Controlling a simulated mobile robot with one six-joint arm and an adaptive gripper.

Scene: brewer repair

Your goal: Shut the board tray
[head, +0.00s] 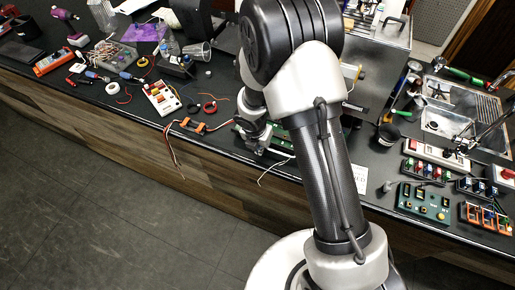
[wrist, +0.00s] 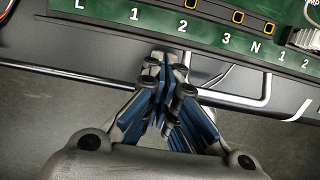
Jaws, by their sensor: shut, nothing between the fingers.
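The green board (wrist: 115,12), marked L, 1, 2, 3, N, 1, 2, spans the top of the wrist view. A bright metal rod (wrist: 262,98) runs along its front side, apparently part of the board tray. My gripper (wrist: 166,62) is shut and empty, its tips close to the board's front edge. I cannot tell whether they touch it. In the head view, my gripper (head: 258,138) is at the counter's front edge, and the board (head: 280,139) shows only in part behind my arm. How far the tray stands out is hidden there.
The steel brewer housing (head: 376,62) stands behind my arm. Loose wires (head: 172,150) hang over the counter edge at left. A white multi-button device (head: 161,98) lies further left. Switch panels (head: 423,201) and a sink (head: 450,122) are at right. The floor (head: 90,190) in front is clear.

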